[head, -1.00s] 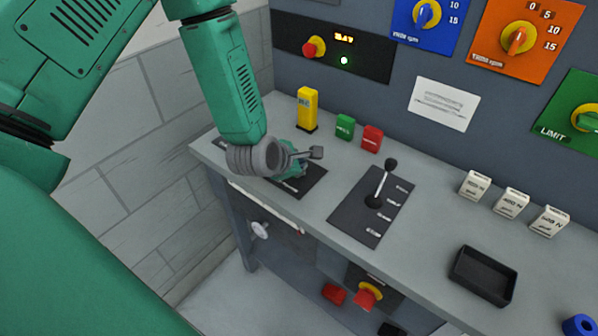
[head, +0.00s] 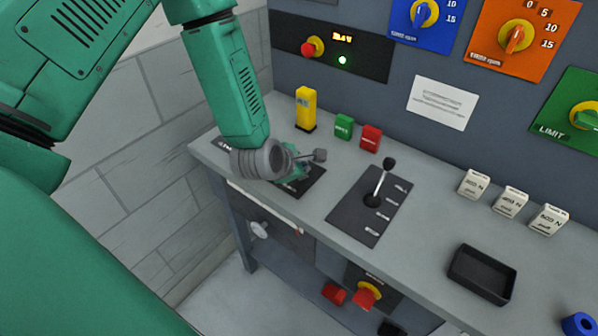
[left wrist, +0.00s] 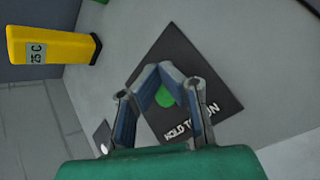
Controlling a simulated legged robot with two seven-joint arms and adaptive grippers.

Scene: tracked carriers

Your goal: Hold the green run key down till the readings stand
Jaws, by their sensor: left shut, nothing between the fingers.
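The green run key (left wrist: 164,97) shows as a round green patch in the left wrist view, between my fingers, on a black plate (left wrist: 205,75) lettered "HOLD TO RUN". My left gripper (left wrist: 160,72) is shut and empty, its fingers arching over the key. I cannot tell whether the fingers touch the key or whether it is pressed. In the head view my left gripper (head: 297,163) is low over the same plate (head: 314,182) at the bench's left end and hides the key. The amber readout (head: 342,37) is lit, too small to read. My right gripper is out of view.
A yellow block (head: 306,108), a green block (head: 344,127) and a red block (head: 371,138) stand behind the plate. A lever (head: 383,180) rises from a slotted plate to the right. Farther right are white blocks (head: 511,202) and a black tray (head: 482,275).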

